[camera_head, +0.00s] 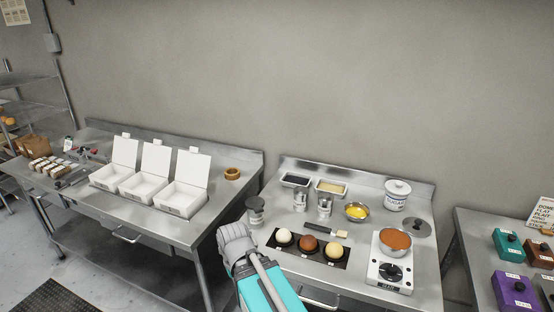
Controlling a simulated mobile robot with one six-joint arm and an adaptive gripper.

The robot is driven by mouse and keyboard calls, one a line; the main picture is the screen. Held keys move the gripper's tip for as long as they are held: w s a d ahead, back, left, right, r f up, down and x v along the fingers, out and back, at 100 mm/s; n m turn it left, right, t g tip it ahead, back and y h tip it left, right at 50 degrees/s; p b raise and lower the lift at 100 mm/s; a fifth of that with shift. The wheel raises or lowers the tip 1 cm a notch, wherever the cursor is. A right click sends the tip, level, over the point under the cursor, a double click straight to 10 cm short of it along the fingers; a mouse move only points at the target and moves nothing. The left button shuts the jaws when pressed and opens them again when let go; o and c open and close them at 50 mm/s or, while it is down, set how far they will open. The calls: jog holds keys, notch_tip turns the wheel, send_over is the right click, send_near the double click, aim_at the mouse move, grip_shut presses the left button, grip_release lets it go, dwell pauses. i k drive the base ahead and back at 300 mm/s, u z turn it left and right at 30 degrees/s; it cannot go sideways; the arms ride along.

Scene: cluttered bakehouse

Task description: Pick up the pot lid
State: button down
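The pot lid is most likely the dark grey round lid (417,228) with a small knob, lying flat near the right side of the middle steel table. Left of it and a little nearer stands a steel pot (396,250) with orange-brown contents, on a white hotplate or scale (378,277). My arm, grey and turquoise, rises from the bottom at the table's left front. My gripper's fingers do not show, so its opening cannot be seen.
A white lidded sugar canister (397,195) stands behind the lid. A bowl with yellow contents (357,211) is to its left. A dark mat (301,256) with several balls lies in front. A gap separates the right table.

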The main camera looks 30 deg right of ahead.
aim_at(417, 226)
jog(key=z, duration=1.85)
